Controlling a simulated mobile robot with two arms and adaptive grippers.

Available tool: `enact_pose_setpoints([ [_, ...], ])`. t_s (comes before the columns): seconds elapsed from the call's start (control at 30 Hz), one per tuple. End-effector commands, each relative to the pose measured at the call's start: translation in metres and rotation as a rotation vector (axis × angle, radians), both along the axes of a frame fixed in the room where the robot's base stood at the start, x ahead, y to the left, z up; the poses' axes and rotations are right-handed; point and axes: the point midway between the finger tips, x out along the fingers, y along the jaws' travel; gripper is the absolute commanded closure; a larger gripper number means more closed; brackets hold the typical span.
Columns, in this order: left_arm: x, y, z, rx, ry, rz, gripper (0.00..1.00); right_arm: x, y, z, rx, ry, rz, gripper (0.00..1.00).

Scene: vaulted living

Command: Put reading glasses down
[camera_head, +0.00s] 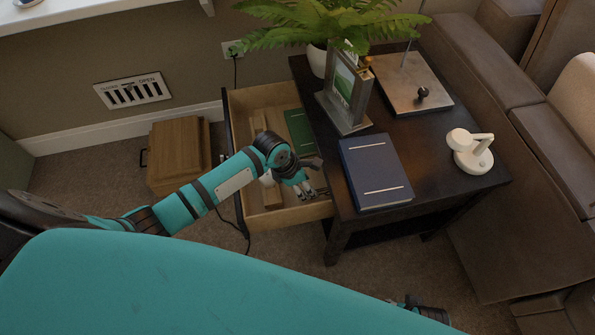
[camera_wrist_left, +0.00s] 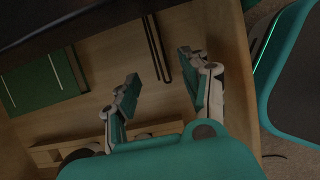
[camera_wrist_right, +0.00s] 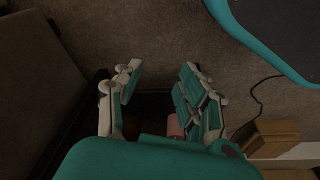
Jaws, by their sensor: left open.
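My left gripper (camera_head: 310,190) is open, over the front right part of the pulled-out wooden drawer (camera_head: 262,222). In the left wrist view its two fingertips (camera_wrist_left: 163,88) are well apart with nothing held between them. A thin dark looped shape, which looks like the folded reading glasses (camera_wrist_left: 157,50), lies on the drawer floor just beyond the fingertips and apart from them. In the head view the glasses cannot be made out near the gripper. My right gripper (camera_wrist_right: 157,85) has its fingers apart, low beside the table; only a little of it shows at the head view's bottom edge.
The drawer also holds a green book (camera_head: 300,130) and a wooden holder (camera_head: 268,150). A wooden box (camera_head: 178,155) stands left; a sofa is right.

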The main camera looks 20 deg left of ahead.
Motion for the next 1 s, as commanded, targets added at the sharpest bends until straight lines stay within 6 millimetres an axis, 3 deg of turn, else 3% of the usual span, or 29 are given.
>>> enact_pose_setpoints([
  [0.2, -0.008, 0.012, 0.036, 0.001, -0.001, 0.000, 0.54, -0.021, -0.003, -0.038, -0.003, 0.029, 0.004, 0.60],
  [0.4, -0.013, 0.019, 0.056, -0.001, 0.001, 0.001, 0.54, -0.038, -0.005, -0.062, -0.005, 0.042, 0.008, 0.60],
  [1.0, -0.015, 0.022, 0.063, 0.000, 0.000, 0.001, 0.54, -0.044, -0.006, -0.071, -0.005, 0.044, 0.009, 0.60],
])
